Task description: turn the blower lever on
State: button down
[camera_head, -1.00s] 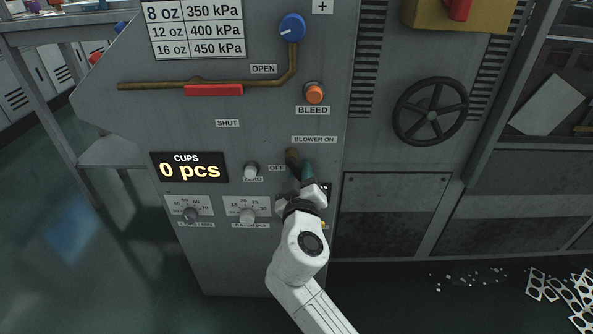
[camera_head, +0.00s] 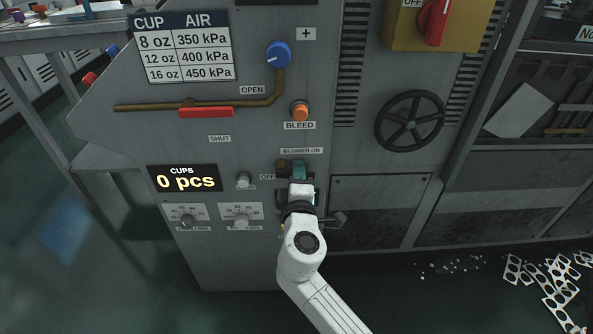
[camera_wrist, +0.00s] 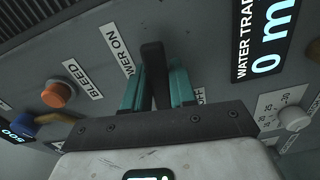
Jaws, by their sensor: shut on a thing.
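The blower lever, a dark upright handle (camera_wrist: 153,62), stands between the teal fingers of my gripper (camera_wrist: 156,82) in the wrist view. The fingers are shut on it. A brownish part of the lever shows beside the teal finger there. My wrist hides the lower part, so its exact angle is hard to tell.
The orange BLEED button (camera_head: 300,111) is above the lever. A grey knob (camera_head: 243,180) and the CUPS display (camera_head: 184,179), reading 0 pcs, are to the left. A dark handwheel (camera_head: 410,121) is at right. Punched scraps (camera_head: 548,285) lie on the floor at right.

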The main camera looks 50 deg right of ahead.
jog(key=shift+r+n+p, duration=0.25)
jog(key=shift+n+p, duration=0.1)
jog(key=shift+n, duration=0.25)
jog(key=c, duration=1)
grip_release()
jog(key=shift+a, duration=0.1)
jog(key=v, duration=1)
jog(key=shift+s+a+p, duration=0.25)
jog(key=shift+p, duration=0.2)
